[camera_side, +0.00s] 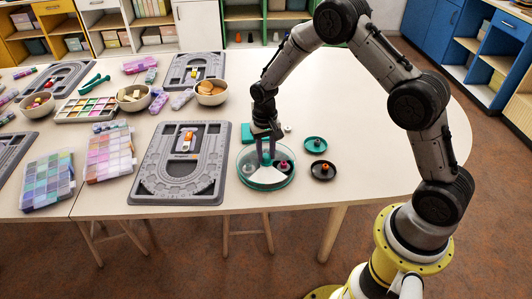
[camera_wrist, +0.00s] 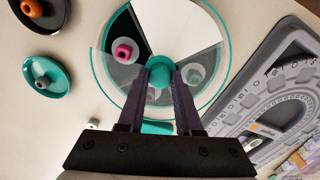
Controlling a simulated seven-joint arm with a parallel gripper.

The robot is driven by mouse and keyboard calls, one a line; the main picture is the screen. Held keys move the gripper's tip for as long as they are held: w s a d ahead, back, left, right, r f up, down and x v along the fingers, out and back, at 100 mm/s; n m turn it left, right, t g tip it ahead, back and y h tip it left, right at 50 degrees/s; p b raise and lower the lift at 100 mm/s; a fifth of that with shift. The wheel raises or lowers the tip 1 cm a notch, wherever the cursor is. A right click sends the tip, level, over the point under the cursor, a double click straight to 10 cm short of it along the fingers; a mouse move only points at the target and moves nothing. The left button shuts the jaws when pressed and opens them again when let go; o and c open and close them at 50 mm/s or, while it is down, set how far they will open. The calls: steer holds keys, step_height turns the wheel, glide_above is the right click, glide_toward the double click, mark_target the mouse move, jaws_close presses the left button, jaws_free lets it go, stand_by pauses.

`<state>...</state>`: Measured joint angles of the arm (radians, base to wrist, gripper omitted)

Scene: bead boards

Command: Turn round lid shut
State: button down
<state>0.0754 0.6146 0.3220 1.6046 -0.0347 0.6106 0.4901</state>
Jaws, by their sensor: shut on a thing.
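The round container (camera_wrist: 102,82) has a clear top with a teal rim, and it stands near the table's front edge in the side view (camera_side: 240,172). White and dark wedge-shaped areas show in it. A teal knob (camera_wrist: 160,90) rises at its centre. My gripper (camera_wrist: 161,70) is shut on the knob, one finger on each side, and points down from above in the side view (camera_side: 266,160). A pink piece (camera_wrist: 124,51) sits in or over a dark wedge, and a pale grey piece (camera_wrist: 193,74) lies on the other side. I cannot tell whether the lid is fully turned.
A teal dish (camera_side: 315,139) with a grey piece and a black dish (camera_side: 315,176) with an orange piece stand right of the container. A grey bead board (camera_side: 150,185) lies close on the left. A teal block (camera_side: 247,133) is behind.

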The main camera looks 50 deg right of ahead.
mark_target(265, 156)
steer(key=m, duration=0.4)
steer(key=shift+m, duration=2.2)
steer(key=c, duration=0.6)
jaws_free()
step_height(265, 156, up, 14)
steer(key=shift+w+f, duration=0.1)
steer(key=shift+w, duration=0.05)
